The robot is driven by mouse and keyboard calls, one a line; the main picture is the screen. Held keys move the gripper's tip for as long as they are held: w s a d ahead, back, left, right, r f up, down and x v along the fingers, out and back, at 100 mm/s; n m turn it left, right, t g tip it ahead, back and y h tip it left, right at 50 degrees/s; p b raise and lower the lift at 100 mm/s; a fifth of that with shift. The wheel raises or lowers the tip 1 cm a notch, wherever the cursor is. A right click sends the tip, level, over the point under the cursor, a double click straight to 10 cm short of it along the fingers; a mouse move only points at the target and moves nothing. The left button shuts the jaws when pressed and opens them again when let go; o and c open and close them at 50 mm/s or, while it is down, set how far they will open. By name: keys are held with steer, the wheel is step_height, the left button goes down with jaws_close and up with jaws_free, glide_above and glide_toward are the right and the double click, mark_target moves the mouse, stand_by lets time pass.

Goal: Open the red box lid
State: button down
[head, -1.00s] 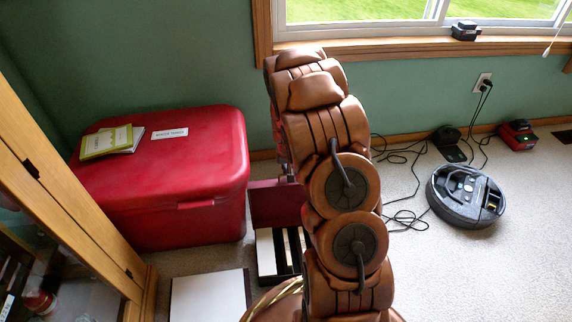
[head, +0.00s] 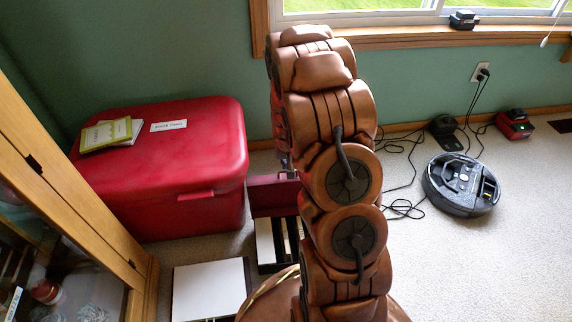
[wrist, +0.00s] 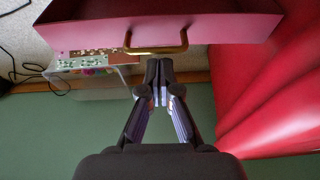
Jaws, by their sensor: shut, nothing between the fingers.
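A dark red box panel with a brass handle (wrist: 157,48) fills the top of the wrist view, where the panel (wrist: 200,30) shows large. In the head view a dark red panel (head: 270,195) stands low behind my arm, beside the big red chest, partly hidden. My gripper (wrist: 158,64) is shut and empty in the wrist view, with its fingertips close to the handle; I cannot tell whether they touch it. The gripper is hidden behind my arm in the head view. The big red chest (head: 165,185) has its lid down, and it also shows in the wrist view (wrist: 270,90).
Booklets (head: 105,134) and a white label (head: 169,126) lie on the chest. A white-topped item (head: 210,288) lies on the carpet in front. A wooden cabinet (head: 85,205) stands at left. A robot vacuum (head: 461,187) and cables are on the right, with open carpet in front.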

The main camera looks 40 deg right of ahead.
steer(key=v, duration=1)
steer(key=shift+r, duration=0.2)
steer(key=shift+s, duration=0.15)
steer(key=s+a+r+n+g+y+p, duration=0.1)
steer(key=s+a+r+p, duration=0.35)
steer(key=r+p, duration=0.4)
steer(key=s+a+r+n+p, duration=0.1)
steer(key=s+a+r+p, duration=0.35)
steer(key=r, duration=0.65)
steer(key=s+a+r+n+g+y+p, duration=0.1)
steer(key=s+a+r+p, duration=0.1)
steer(key=a+r+p, duration=0.65)
steer(key=s+a+r+n+g+p, duration=0.1)
steer(key=s+a+r+p, duration=0.1)
steer(key=s+r+p, duration=0.7)
steer(key=s+a+r+n+g+p, duration=0.1)
steer(key=s+a+r+p, duration=0.2)
steer(key=s+r+p, duration=0.5)
step_height(320, 180, up, 9)
steer(key=shift+s+f+n+h+p, duration=0.2)
steer(key=shift+s+n+h+p, duration=0.15)
steer(key=shift+s, duration=0.9)
